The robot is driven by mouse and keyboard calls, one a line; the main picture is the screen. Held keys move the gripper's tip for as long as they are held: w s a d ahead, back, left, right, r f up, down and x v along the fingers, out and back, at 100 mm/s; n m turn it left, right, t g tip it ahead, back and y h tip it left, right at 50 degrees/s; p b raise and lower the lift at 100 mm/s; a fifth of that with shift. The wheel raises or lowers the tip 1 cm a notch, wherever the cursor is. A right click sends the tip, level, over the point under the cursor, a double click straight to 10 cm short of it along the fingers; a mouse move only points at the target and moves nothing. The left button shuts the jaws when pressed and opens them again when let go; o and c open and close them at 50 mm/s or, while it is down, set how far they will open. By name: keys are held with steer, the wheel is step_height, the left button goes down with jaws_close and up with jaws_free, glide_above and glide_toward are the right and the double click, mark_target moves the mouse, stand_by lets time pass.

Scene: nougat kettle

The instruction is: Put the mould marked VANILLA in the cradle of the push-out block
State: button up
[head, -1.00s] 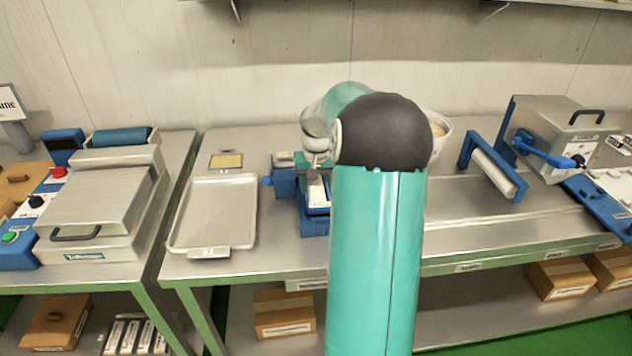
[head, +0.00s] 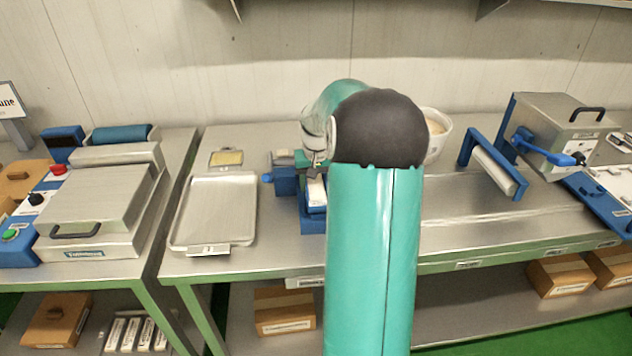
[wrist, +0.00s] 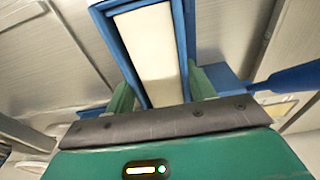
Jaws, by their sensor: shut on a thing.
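The push-out block (head: 313,224) is blue and stands on the middle table, partly hidden behind my arm. A long mould with a pale top (head: 317,190) lies along it; it also shows in the wrist view (wrist: 152,50). Blue walls (wrist: 118,55) run along both sides and the end of the pale surface. I cannot tell whether the mould rests fully down in the cradle. My gripper (wrist: 163,92) is shut on the mould, with a green finger on each side. No VANILLA marking is readable.
A steel tray (head: 215,177) lies left of the block. A blue lever (wrist: 300,80) sticks out beside the block in the wrist view. A white bowl (head: 437,150) stands behind my arm, and a blue-framed roller (head: 492,172) stands at right. The front table between them is clear.

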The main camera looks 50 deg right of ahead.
steer(key=shift+f, duration=0.45)
stand_by(0.8)
steer(key=o, duration=1.7)
steer(key=shift+c, duration=0.2)
steer(key=shift+r, duration=4)
steer(key=shift+a, duration=0.1)
